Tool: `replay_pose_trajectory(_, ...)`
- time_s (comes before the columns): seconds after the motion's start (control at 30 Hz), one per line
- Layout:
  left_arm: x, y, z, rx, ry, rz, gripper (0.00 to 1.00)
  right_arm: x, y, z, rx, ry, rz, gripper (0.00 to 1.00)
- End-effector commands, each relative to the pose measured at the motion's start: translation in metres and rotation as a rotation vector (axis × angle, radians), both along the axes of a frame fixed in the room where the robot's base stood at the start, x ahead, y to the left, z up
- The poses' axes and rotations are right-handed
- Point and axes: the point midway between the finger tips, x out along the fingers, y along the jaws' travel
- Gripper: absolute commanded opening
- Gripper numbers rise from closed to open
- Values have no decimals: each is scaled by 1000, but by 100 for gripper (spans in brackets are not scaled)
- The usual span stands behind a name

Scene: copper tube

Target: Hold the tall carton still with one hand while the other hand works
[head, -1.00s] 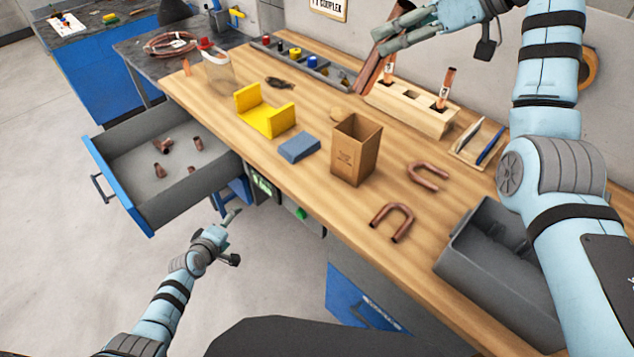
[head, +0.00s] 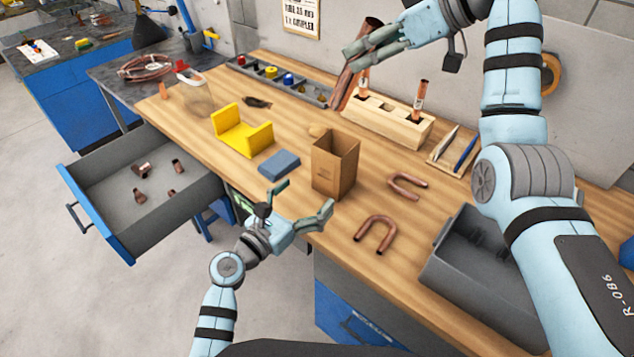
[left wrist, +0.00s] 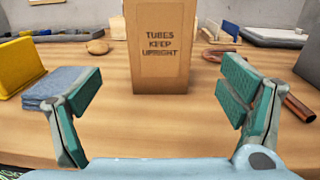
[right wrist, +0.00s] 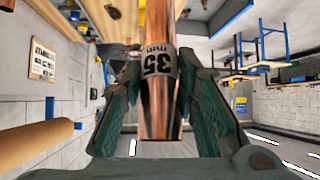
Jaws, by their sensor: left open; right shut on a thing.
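The tall brown carton (head: 334,164) stands upright and open-topped on the wooden bench. In the left wrist view the carton (left wrist: 160,50) is straight ahead and reads "TUBES KEEP UPRIGHT". My left gripper (head: 302,201) is open at the bench's front edge, short of the carton, its fingers apart and not touching it. In the right wrist view my right gripper (right wrist: 160,105) is shut on a copper tube (right wrist: 160,70) with a "35 mm" label. In the head view it holds this tube (head: 343,88) tilted, above the back of the bench.
A wooden block (head: 402,124) with upright tubes stands behind the carton. A blue sponge-like block (head: 279,164) and yellow cradle (head: 242,131) lie left. U-shaped copper bends (head: 376,232) and a grey bin (head: 470,262) lie right. An open drawer (head: 130,225) juts out at left.

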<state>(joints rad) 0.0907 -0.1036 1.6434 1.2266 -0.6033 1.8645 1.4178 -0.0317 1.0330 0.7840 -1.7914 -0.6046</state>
Motion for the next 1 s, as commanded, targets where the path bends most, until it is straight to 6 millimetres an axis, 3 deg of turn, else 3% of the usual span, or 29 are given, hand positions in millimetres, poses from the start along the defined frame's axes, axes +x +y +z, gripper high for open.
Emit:
replay_pose_trajectory(0.33, 68, -44, 1, 2, -1, 0, 90, 0, 0, 0, 1, -1, 1, 0)
replay_pose_trajectory(0.5, 81, -52, 0, 3, -1, 1, 90, 0, 1, 0, 1, -1, 1, 0)
replay_pose_trajectory(0.7, 81, -52, 0, 4, -1, 2, 90, 0, 0, 0, 1, -1, 1, 0)
replay_pose_trajectory(0.77, 81, -52, 0, 4, -1, 2, 84, 0, 0, 0, 1, -1, 1, 0)
replay_pose_trajectory(1.0, 81, -52, 0, 4, -1, 1, 45, 0, 0, 0, 1, -1, 1, 0)
